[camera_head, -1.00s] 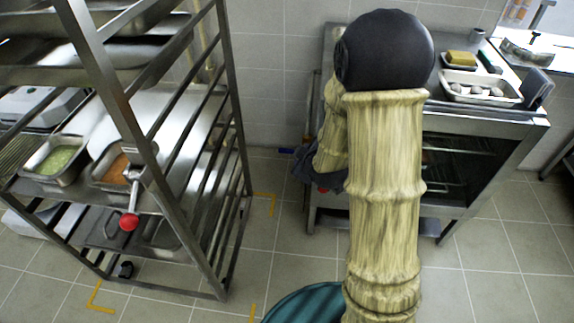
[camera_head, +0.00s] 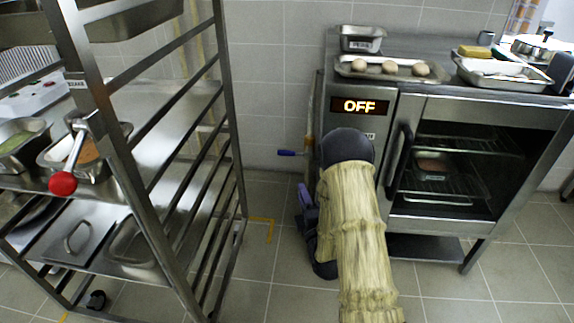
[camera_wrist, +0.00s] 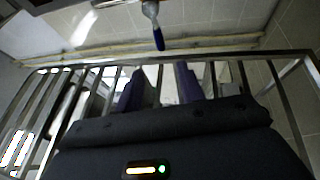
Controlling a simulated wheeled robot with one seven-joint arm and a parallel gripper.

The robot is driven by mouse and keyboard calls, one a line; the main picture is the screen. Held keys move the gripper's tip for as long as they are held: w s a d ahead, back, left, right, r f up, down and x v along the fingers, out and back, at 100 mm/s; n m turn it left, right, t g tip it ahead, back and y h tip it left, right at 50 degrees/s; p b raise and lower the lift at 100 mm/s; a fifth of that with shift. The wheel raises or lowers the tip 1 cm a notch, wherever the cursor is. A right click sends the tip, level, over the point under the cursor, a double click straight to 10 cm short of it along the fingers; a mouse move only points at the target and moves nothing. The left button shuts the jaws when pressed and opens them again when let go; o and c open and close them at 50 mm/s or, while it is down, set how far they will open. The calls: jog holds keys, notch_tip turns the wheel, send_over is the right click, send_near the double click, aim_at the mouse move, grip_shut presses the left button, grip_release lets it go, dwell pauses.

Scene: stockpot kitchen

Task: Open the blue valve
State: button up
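The blue valve handle (camera_head: 287,153) sticks out to the left of the oven's left side, near the tiled wall. In the wrist view the blue handle (camera_wrist: 158,38) hangs from a metal fitting at the top middle, beyond my fingers. My gripper (camera_head: 305,197) is low beside the oven's left side, below the valve and apart from it. In the wrist view my gripper (camera_wrist: 160,86) has its two purple fingers spread with an empty gap between them. My arm hides part of the oven front.
The oven (camera_head: 455,112) stands right, its display (camera_head: 360,106) reading OFF. A tray with buns (camera_head: 388,75) and other pans sit on top. A metal rack (camera_head: 222,150) stands left, with a red-knobbed lever (camera_head: 62,183) at its front. Floor between rack and oven is free.

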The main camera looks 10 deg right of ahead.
aim_at(287, 153)
jog(key=shift+r, duration=0.1)
jog(key=b+x, duration=0.3)
jog(key=x, duration=1.4)
jog(key=shift+w, duration=0.2)
grip_shut()
